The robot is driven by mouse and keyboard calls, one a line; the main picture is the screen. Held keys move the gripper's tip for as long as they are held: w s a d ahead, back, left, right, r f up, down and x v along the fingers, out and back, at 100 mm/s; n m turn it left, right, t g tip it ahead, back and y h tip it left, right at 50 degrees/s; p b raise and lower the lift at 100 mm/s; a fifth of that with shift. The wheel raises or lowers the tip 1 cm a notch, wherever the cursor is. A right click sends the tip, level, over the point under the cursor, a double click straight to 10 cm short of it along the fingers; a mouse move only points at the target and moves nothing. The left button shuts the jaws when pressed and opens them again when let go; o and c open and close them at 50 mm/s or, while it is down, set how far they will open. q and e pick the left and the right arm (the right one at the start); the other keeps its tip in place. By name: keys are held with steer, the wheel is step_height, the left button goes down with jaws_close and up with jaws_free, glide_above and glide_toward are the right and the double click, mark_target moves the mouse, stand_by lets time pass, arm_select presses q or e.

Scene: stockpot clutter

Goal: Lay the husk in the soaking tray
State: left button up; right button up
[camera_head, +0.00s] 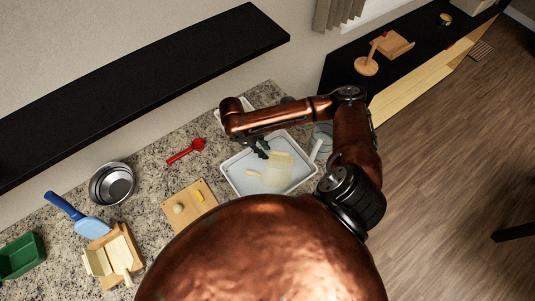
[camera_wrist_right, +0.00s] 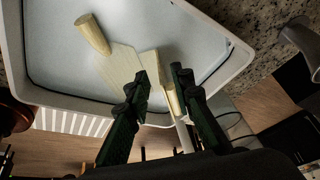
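The soaking tray (camera_head: 235,183) is a white, shallow rectangular tray on the granite counter; its rim also shows in the right wrist view (camera_wrist_right: 12,45). Pale cream husk pieces (camera_head: 270,178) lie inside it, and they show as flat pointed sheets in the wrist view (camera_wrist_right: 122,62). A rolled or tapered pale piece (camera_wrist_right: 92,34) lies beside them. My right gripper (camera_head: 262,148) is over the tray. In the wrist view its dark fingers (camera_wrist_right: 162,78) stand apart, with a pale piece visible between and beyond them; I see no clear grip. My left gripper is out of view.
Left of the tray is a wooden board (camera_head: 176,222) with small items. Further left are a wooden holder (camera_head: 128,240) with pale pieces, a blue scoop (camera_head: 90,226), a steel bowl (camera_head: 112,184) and a green bin (camera_head: 20,256). A red spoon (camera_head: 186,151) lies behind; a glass (camera_head: 323,132) stands right.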

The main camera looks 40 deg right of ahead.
steer(key=v, duration=0.7)
steer(key=shift+a+r, duration=0.15)
steer(key=shift+r, duration=0.15)
